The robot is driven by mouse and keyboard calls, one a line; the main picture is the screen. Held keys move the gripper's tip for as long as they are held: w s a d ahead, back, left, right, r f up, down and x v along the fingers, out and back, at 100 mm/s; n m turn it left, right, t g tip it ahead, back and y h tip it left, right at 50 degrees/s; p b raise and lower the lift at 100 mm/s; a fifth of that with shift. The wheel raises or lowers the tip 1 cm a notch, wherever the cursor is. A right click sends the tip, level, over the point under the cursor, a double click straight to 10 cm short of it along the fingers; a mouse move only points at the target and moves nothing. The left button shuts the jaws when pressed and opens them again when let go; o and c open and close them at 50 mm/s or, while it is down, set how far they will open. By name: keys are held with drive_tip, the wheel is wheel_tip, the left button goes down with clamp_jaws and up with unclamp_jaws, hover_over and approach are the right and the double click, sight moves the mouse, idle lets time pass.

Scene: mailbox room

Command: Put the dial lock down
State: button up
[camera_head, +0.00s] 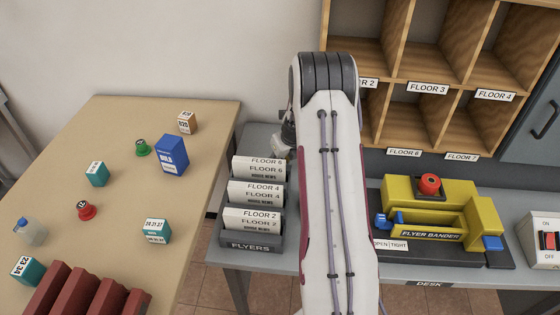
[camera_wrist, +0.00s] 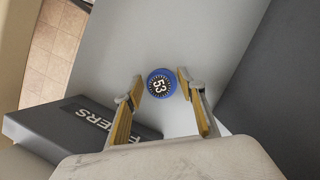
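The dial lock (camera_wrist: 160,83) is a round blue disc with a black face reading 53, seen in the wrist view. It appears to rest on the grey desk top (camera_wrist: 215,35), face toward the camera. My gripper (camera_wrist: 161,76) has its two yellow-padded fingers apart on either side of the lock, with narrow gaps seeming to show between fingertips and lock. In the head view my arm hides the lock and most of the gripper.
The dark flyers rack (camera_wrist: 75,125) stands close beside my gripper; it also shows in the head view (camera_head: 250,243). The yellow flyer bander (camera_head: 430,210) is on the desk to the right.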

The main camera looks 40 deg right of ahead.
drive_tip(key=shift+r, duration=0.15)
drive_tip(key=v, duration=1.2)
idle(0.3)
drive_tip(key=shift+a, duration=0.1)
idle(0.4)
